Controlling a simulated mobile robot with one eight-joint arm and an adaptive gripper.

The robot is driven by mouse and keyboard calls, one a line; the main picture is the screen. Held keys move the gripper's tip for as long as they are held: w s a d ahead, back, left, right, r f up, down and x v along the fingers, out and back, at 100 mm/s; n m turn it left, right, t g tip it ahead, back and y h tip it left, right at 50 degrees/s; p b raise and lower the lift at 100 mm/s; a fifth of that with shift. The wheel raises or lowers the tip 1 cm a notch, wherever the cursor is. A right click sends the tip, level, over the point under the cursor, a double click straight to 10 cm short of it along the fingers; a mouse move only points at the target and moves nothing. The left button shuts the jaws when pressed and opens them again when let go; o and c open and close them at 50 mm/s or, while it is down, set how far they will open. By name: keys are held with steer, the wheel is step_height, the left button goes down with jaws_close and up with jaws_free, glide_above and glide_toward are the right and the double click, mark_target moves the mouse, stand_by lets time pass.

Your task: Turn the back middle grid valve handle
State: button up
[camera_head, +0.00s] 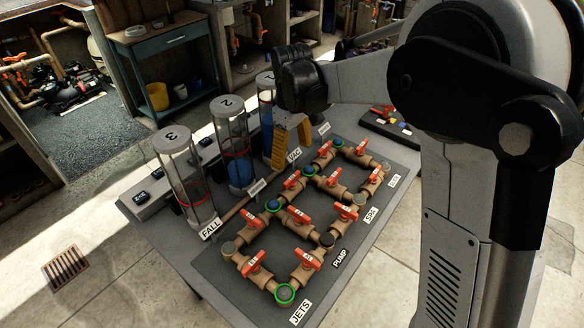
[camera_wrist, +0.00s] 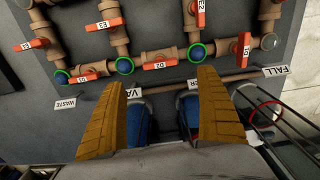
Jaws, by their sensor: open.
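In the head view this handle (camera_head: 293,180) is in the middle of the row nearest the clear cylinders. My gripper (camera_head: 290,152) is open and empty, with its yellow fingers pointing down over the cylinder side of the panel. In the wrist view my gripper (camera_wrist: 163,80) has its fingertips wide apart, one on each side of the handle in the picture, and no contact shows.
Clear cylinders (camera_head: 183,175) stand along the panel's back edge, close to my gripper. Other orange-handled valves (camera_head: 302,258) and brown pipes fill the dark panel (camera_head: 225,285). A small tray (camera_head: 388,125) lies at the table's far end. A blue-green bench (camera_head: 160,50) stands farther back.

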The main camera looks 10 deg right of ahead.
steer(key=shift+r, duration=1.35)
steer(key=s+d+r+m+t, duration=0.35)
steer(key=s+d+r, duration=0.35)
steer(key=s, duration=0.4)
steer(key=s+d+f+m+t, duration=0.1)
steer(key=s+d+m, duration=0.1)
steer(key=s, duration=0.4)
steer(key=s+d+f+m+t, duration=0.2)
steer(key=s+d+m, duration=0.1)
steer(key=s, duration=0.2)
steer(key=shift+s+m+b, duration=0.35)
steer(key=shift+s+b, duration=0.05)
steer(key=shift+b, duration=0.05)
steer(key=shift+r+t, duration=0.1)
steer(key=shift+t, duration=0.15)
